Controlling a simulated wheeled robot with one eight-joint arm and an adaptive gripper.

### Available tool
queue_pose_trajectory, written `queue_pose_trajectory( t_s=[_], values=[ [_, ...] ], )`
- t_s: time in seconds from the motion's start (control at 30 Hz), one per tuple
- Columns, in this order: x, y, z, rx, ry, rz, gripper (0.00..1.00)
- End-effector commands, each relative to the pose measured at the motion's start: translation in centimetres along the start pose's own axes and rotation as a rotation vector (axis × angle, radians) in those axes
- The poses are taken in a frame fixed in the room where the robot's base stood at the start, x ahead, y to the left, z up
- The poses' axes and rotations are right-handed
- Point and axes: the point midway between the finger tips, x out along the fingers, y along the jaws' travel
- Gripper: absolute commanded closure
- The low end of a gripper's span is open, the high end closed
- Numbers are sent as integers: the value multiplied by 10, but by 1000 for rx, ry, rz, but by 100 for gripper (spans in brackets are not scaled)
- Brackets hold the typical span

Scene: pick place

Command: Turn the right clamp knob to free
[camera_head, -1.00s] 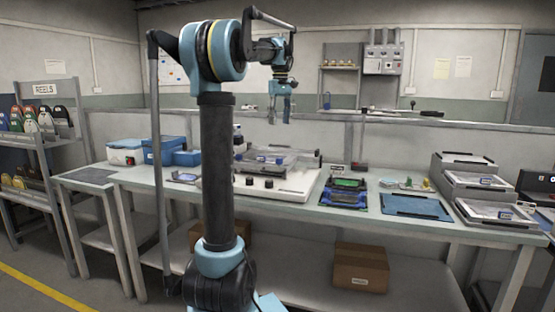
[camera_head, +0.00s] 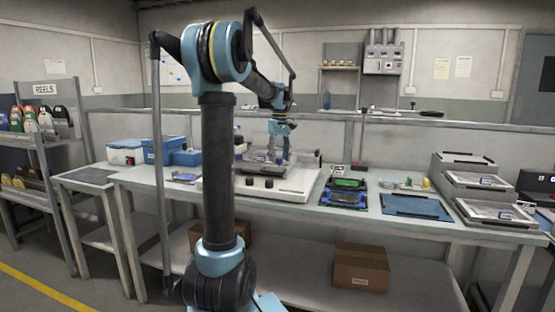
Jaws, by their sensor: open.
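A white machine (camera_head: 300,191) stands on the bench in the middle, with a flat tray-like top. Two dark knobs show on its front: a left one (camera_head: 249,181) and a right one (camera_head: 268,184). I cannot tell whether either is the clamp knob, nor how it is turned. My gripper (camera_head: 279,157) points down over the machine's top, with its two fingers apart and nothing seen between them. It hides part of the top, and I cannot tell whether it touches anything there. My arm column hides the machine's left part.
The bench (camera_head: 400,226) also carries blue bins (camera_head: 186,157) at left, green boards (camera_head: 347,184) and a blue mat (camera_head: 415,206) at right, and stacked grey trays (camera_head: 470,178) at far right. A rail (camera_head: 420,121) runs behind the bench.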

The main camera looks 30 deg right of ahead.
Motion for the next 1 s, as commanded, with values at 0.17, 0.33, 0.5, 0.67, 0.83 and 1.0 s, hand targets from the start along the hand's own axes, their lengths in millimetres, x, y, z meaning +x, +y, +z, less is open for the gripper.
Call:
queue_pose_trajectory(
  t_s=[0.17, 0.33, 0.5, 0.67, 0.83, 1.0],
  values=[
    [7, 0, 0, 0, 0, 0, 56],
    [8, 0, 0, 0, 0, 0, 56],
    [8, 0, 0, 0, 0, 0, 76],
    [8, 0, 0, 0, 0, 0, 100],
    [8, 0, 0, 4, 0, 0, 100],
    [8, 0, 0, 39, 0, 0, 100]
  ],
)
